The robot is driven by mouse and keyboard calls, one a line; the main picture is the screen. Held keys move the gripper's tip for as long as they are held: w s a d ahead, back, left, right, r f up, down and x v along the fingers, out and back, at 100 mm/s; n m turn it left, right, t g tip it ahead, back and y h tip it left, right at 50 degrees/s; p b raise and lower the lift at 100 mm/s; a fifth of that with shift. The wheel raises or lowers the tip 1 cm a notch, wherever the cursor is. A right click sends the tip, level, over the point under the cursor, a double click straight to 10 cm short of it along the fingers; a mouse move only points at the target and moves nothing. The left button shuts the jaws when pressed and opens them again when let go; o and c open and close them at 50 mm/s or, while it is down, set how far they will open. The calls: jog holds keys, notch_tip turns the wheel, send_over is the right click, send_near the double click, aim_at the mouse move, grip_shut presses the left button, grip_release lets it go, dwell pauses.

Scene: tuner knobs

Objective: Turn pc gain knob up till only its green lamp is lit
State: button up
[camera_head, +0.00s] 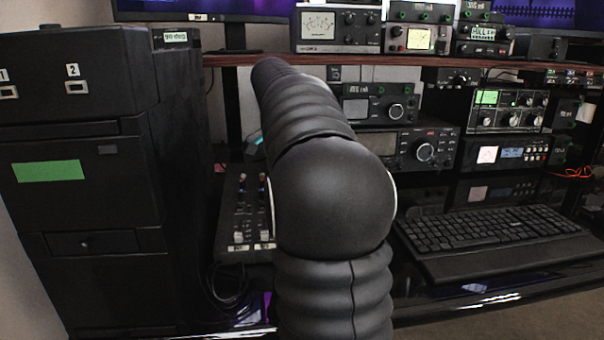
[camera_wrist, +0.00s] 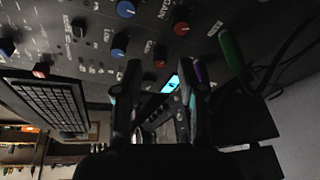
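In the wrist view a dark panel (camera_wrist: 215,40) with knobs and white lettering fills the upper part. It carries two red knobs (camera_wrist: 181,28) and several blue knobs (camera_wrist: 119,45). A label reading "GAIN" is near the upper red knob. I cannot tell which knob is the pc gain knob, nor make out its lamps. My gripper (camera_wrist: 167,75) is open, its two dark fingers apart with no knob between them; a cyan glow shows in the gap. In the head view my arm hides the gripper, and a small mixer (camera_head: 238,215) shows partly left of it.
A keyboard (camera_head: 500,235) lies right of my arm in the head view. A black cabinet (camera_head: 90,190) stands at the left. Radio units (camera_head: 425,150) line the back under a shelf (camera_head: 390,61). A green object (camera_wrist: 232,52) and cables are right of the fingers in the wrist view.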

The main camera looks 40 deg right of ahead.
jog(key=v, duration=1)
